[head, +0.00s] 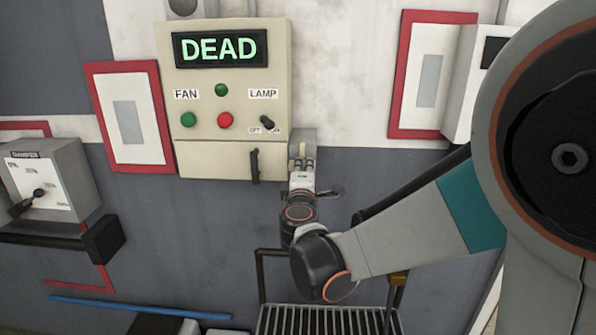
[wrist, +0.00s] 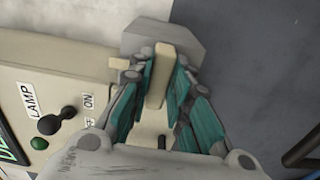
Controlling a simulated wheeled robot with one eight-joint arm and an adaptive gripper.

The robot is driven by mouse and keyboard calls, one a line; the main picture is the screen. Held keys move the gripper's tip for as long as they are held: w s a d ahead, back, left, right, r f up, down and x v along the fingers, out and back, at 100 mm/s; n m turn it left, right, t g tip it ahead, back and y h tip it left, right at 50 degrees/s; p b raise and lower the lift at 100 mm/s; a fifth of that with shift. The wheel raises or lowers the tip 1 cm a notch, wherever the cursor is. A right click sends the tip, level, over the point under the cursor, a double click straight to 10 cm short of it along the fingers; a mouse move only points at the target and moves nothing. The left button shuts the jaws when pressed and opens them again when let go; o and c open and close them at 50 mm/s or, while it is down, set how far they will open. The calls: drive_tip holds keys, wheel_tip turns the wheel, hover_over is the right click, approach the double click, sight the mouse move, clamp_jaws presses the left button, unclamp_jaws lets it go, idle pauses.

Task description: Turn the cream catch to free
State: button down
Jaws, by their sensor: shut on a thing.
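The cream catch (wrist: 160,72) is a narrow cream bar in the wrist view, in front of a grey plate (wrist: 185,38) beside the cream panel's edge. My gripper (head: 302,166) is at the lower right corner of the panel in the head view. Its teal-padded fingers are shut on the catch, one on each side. In the head view my gripper largely hides the catch, so I cannot tell its setting there.
The cream panel (head: 218,135) has a screen reading DEAD (head: 220,48), green and red buttons, a LAMP knob (head: 267,122) and a black handle (head: 254,166) close left of my gripper. A barred rack (head: 325,320) stands below.

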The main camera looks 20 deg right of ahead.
drive_tip(key=shift+s+f, duration=0.1)
idle(0.3)
drive_tip(key=c, duration=1.5)
unclamp_jaws()
drive_tip(key=v, duration=0.7)
drive_tip(key=shift+s, duration=0.25)
